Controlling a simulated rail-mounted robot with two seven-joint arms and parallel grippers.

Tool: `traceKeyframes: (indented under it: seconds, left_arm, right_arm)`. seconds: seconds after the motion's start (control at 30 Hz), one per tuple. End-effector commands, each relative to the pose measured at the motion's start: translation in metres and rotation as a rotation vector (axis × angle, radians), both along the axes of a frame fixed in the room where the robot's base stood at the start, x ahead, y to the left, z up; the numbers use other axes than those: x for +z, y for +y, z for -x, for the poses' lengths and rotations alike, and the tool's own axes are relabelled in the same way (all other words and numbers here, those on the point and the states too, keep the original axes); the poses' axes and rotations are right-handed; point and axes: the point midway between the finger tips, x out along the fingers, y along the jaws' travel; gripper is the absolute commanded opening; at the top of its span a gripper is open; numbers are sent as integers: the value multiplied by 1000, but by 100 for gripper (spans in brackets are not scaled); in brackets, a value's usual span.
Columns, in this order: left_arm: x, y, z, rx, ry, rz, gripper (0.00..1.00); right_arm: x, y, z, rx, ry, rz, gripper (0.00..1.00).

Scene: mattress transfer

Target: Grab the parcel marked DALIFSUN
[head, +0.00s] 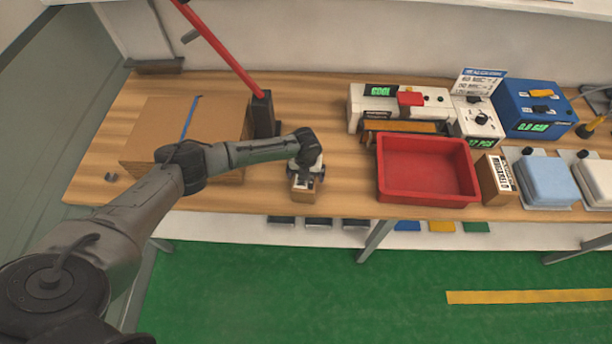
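My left arm reaches in from the left over the wooden table. Its gripper (305,176) points down at a small brown parcel (302,194) near the table's front edge. The parcel has a white label, too small to read here. The gripper covers the parcel's upper part, and I cannot tell whether the fingers grip it. Another brown parcel (494,179) with a white, dark-printed label stands right of the red tray. I cannot make out DALIFSUN on either parcel. My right gripper is not in view.
The red tray (427,198) is empty. A large cardboard box (165,125) and a post with a red bar (222,48) stand at the left. A sealing machine (361,96), a scale display (480,121) and a blue machine (534,112) line the back. The wooden table (335,195) is bare before the tray.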

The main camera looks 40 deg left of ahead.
Motion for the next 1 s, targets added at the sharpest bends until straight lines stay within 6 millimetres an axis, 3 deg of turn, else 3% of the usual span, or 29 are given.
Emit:
traceKeyframes:
  seconds: [0.07, 0.57, 1.0]
  left_arm:
    - [0, 0, 0, 0, 0, 0, 90]
    - [1, 0, 0, 1, 0, 0, 43]
    - [12, 0, -1, 1, -3, 1, 42]
  right_arm:
    - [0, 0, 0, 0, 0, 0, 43]
    - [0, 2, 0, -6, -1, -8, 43]
    - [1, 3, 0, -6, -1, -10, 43]
